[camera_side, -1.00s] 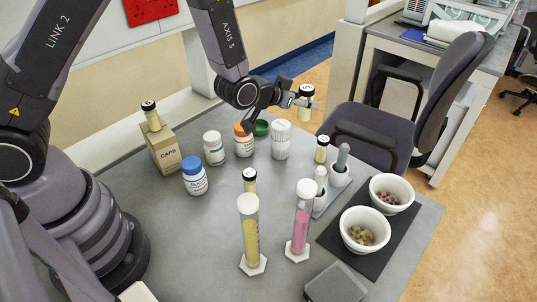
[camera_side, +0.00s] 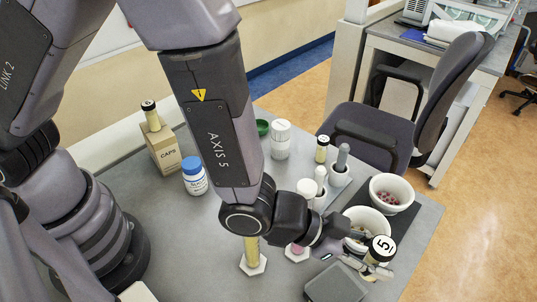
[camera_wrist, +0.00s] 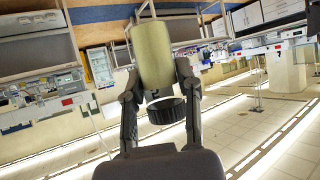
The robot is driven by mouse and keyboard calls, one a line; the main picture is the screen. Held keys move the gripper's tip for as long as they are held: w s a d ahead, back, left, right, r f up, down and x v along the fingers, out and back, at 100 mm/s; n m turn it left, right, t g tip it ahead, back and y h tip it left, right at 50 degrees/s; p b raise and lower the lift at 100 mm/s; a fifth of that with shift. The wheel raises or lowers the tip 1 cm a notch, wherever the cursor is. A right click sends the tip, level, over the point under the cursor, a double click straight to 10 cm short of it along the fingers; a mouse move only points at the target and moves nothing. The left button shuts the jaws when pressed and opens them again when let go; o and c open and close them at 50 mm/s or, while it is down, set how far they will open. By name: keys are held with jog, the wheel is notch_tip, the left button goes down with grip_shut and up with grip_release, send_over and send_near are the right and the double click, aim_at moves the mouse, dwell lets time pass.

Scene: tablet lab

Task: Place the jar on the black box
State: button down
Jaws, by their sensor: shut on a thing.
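My gripper (camera_side: 374,260) is shut on the jar (camera_side: 381,249), a small pale-yellow jar with a black cap marked 5. The jar hangs in the air near the front edge of the table. In the wrist view the jar's yellow body (camera_wrist: 152,52) and black cap (camera_wrist: 167,111) show between my two fingers. The black box (camera_side: 335,285), a low dark-grey block, lies on the table to the lower left of the jar in the side view. The jar looks apart from it; its exact height above the table cannot be told.
White bowls (camera_side: 395,187) with pellets stand on a black mat (camera_side: 408,228) just behind my gripper. A tube on a white hexagonal base (camera_side: 253,266) is partly hidden by my arm.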

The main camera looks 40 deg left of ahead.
send_over(351, 298)
notch_tip(351, 298, down, 11)
jog(key=shift+f, duration=0.1)
dwell(0.4)
jog(key=shift+f, duration=0.1)
jog(key=c, duration=0.8)
grip_release()
jog(key=shift+s+a+r, duration=0.2)
jog(key=shift+r, duration=0.05)
jog(key=v, duration=1.1)
jog(key=shift+s+a+r, duration=0.1)
jog(key=shift+s+a, duration=0.05)
jog(key=shift+a, duration=0.05)
